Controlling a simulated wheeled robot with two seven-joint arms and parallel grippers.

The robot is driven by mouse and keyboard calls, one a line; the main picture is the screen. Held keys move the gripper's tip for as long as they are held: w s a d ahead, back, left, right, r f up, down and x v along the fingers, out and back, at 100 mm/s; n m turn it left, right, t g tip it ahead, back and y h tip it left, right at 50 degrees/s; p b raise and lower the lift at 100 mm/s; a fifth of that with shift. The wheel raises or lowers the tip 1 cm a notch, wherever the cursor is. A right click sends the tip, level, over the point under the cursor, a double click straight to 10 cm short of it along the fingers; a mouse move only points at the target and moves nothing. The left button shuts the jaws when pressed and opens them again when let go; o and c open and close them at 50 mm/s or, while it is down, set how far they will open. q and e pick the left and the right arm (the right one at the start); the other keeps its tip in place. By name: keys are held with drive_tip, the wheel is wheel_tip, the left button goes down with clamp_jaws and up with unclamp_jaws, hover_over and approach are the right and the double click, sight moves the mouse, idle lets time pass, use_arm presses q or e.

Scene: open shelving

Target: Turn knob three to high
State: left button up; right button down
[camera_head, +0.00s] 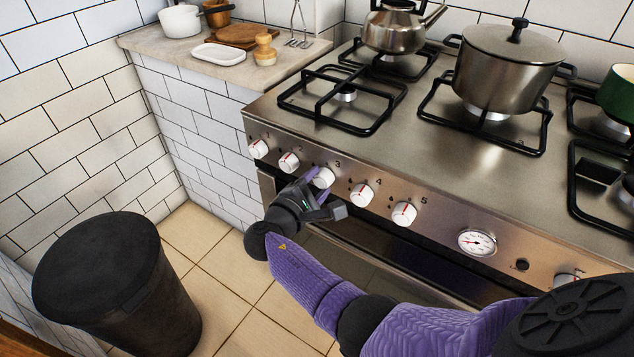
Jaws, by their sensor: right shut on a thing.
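The stove (480,165) has a row of white knobs on its front panel with numbers beside them. Knob three (323,177) is the white knob below the number 3. My right gripper (321,186) is at this knob, with its fingers shut on it; the fingers hide part of the knob. Knob one (258,149) and knob two (288,162) are to its left. Knob four (361,194) and knob five (404,213) are to its right. The pointer setting of knob three is too small to tell. My left gripper does not show.
A large steel pot (505,70) and a kettle (395,30) stand on the hob. A thermometer dial (477,242) is right of knob five. A black bin (110,270) stands at the left. The tiled floor (215,262) between bin and stove is clear.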

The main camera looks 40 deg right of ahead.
drive_tip(key=shift+c, duration=1.6)
unclamp_jaws()
drive_tip(key=shift+o, duration=1)
drive_tip(key=shift+s+a+r, duration=0.1)
drive_tip(key=shift+a, duration=0.25)
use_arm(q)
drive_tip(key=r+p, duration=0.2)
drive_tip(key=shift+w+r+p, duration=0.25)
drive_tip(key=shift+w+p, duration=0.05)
use_arm(e)
drive_tip(key=f+v, duration=0.1)
drive_tip(key=v, duration=0.8)
drive_tip(key=shift+r, duration=0.4)
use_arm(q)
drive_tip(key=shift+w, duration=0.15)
use_arm(e)
drive_tip(key=shift+s+a, duration=0.1)
